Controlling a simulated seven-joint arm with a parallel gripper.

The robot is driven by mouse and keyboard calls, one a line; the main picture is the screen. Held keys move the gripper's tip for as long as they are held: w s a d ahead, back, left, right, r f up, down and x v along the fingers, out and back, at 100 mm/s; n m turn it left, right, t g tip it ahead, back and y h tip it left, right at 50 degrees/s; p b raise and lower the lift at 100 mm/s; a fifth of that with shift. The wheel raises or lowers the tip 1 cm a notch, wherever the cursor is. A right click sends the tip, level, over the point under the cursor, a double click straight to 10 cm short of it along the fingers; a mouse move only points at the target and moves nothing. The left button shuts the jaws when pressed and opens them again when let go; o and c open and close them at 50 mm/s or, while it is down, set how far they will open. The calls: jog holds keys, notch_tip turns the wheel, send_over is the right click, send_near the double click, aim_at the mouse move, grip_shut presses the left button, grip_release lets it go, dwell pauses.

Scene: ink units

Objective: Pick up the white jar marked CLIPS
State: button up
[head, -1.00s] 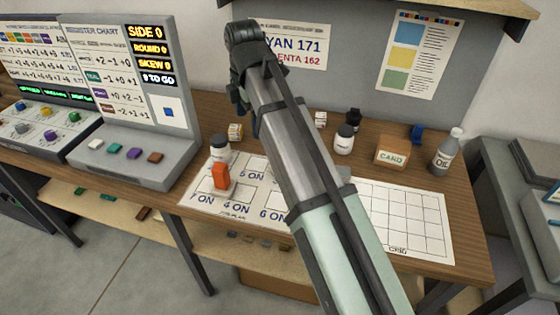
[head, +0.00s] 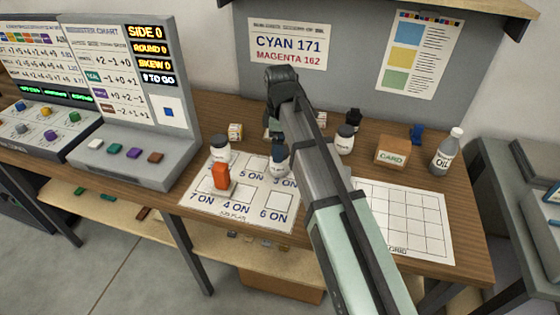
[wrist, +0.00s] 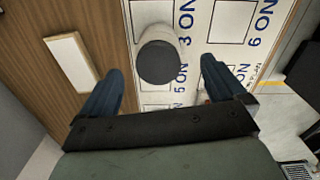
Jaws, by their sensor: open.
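A white jar with a dark lid (head: 280,167) stands upright on the printed mat (head: 190,200), under my gripper (head: 276,140). In the wrist view the jar (wrist: 182,35) shows lid-on, ahead of and between the two blue fingers of my gripper (wrist: 163,70). The fingers are apart and hold nothing. Two similar white jars with dark lids stand at the left (head: 221,150) and at the right (head: 345,140) of it. Their labels are too small to read, so I cannot tell which one is marked CLIPS.
An orange-red block (head: 221,176) stands on the mat near the left jar. A card box (head: 392,151), an oil bottle (head: 447,152) and a small dark bottle (head: 354,117) stand at the right. A console (head: 125,150) stands at the left. A grid sheet (head: 425,215) lies clear.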

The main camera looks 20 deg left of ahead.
aim_at(278, 170)
jog(key=shift+w+f, duration=0.1)
jog(key=shift+f, duration=3.3)
jog(key=shift+c, duration=0.5)
jog(key=c, duration=1.1)
jog(key=shift+r, duration=0.15)
